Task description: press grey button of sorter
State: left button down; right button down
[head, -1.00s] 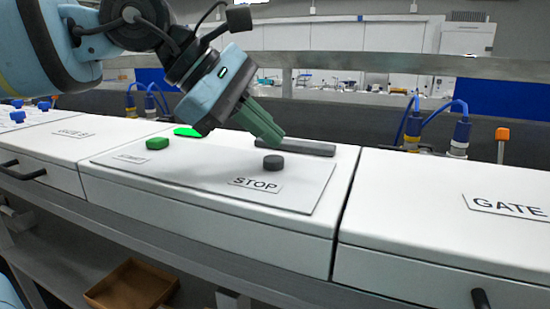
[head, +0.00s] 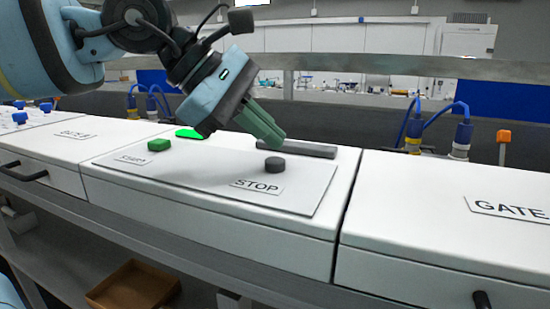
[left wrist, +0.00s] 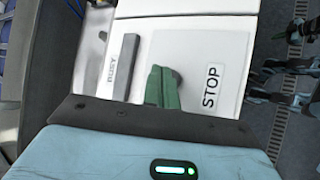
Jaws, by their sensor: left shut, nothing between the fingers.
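The grey button (head: 275,164) is a dark round knob on the white sorter panel (head: 215,180), just behind the STOP label (head: 257,187). My left gripper (head: 279,142) comes in from the upper left, tilted down, with its green fingers shut and empty. Its fingertips are close above and behind the button in the head view, with a small gap visible. In the left wrist view the shut fingers (left wrist: 162,80) lie beside the STOP label (left wrist: 211,87) and cover most of the button.
A green button (head: 159,145) with its own label sits left on the same panel. A lit green lamp (head: 190,134) and a long dark bar (head: 296,149) are behind. A GATE label (head: 508,207) marks the right-hand unit. A brown bin (head: 133,287) is below.

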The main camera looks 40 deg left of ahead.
aim_at(267, 159)
pick_arm(q)
jog(key=shift+f, duration=0.15)
pick_arm(e)
jog(key=shift+s, duration=0.1)
dwell(0.7)
pick_arm(q)
jog(key=shift+f, duration=0.15)
jog(key=shift+f+b, duration=0.15)
jog(key=shift+b, duration=0.15)
pick_arm(e)
jog(key=shift+s+f, duration=0.25)
jog(key=shift+f, duration=0.15)
pick_arm(q)
jog(key=shift+f, duration=0.5)
pick_arm(e)
jog(key=shift+s+f, duration=0.3)
jog(key=shift+f, duration=0.15)
pick_arm(q)
jog(key=shift+r, duration=0.1)
pick_arm(e)
jog(key=shift+r, duration=0.1)
pick_arm(q)
jog(key=shift+r, duration=0.8)
pick_arm(e)
jog(key=shift+w+r, duration=0.35)
